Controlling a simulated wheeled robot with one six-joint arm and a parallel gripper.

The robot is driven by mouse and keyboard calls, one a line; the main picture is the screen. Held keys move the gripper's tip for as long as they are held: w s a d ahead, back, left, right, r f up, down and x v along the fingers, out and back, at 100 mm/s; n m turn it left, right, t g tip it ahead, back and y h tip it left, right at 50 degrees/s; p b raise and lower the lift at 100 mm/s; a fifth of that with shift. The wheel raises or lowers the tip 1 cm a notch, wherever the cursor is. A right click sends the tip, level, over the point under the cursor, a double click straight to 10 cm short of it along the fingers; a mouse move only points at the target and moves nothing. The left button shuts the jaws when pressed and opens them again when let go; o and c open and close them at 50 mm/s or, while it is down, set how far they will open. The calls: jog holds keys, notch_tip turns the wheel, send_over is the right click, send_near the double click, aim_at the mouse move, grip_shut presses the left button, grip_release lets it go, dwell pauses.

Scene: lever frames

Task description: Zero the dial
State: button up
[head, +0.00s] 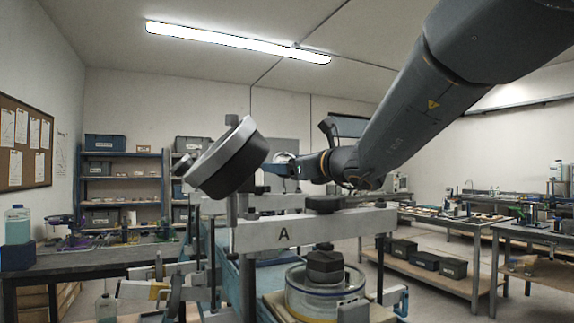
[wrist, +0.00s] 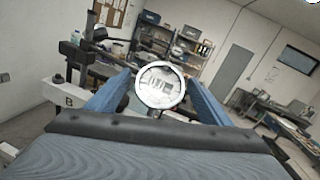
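A large round dark housing with a pale rim (head: 228,160) stands tilted above the lever frame marked A (head: 283,235) in the head view; its face is turned away. My gripper (head: 272,168) is beyond it and to its right, pointing left. In the wrist view my gripper's two blue fingers (wrist: 160,88) stand wide apart. A round dial with a white face and pale rim (wrist: 160,72) shows between their tips. Its reading is too small to make out. I cannot tell whether the fingers touch it, or which frame carries it.
A plate marked B (wrist: 68,101) is left in the wrist view. A clear round vessel with a dark knob (head: 325,290) stands below the bar of frame A. Benches stand left (head: 100,256) and right (head: 440,222). Shelves with bins (head: 122,182) are at the back.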

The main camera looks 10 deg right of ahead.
jog(key=shift+s, duration=0.1)
jog(key=b+v, duration=0.1)
jog(key=v, duration=0.6)
jog(key=shift+s+d+b, duration=0.15)
jog(key=shift+s+b, duration=0.15)
jog(key=shift+r, duration=0.1)
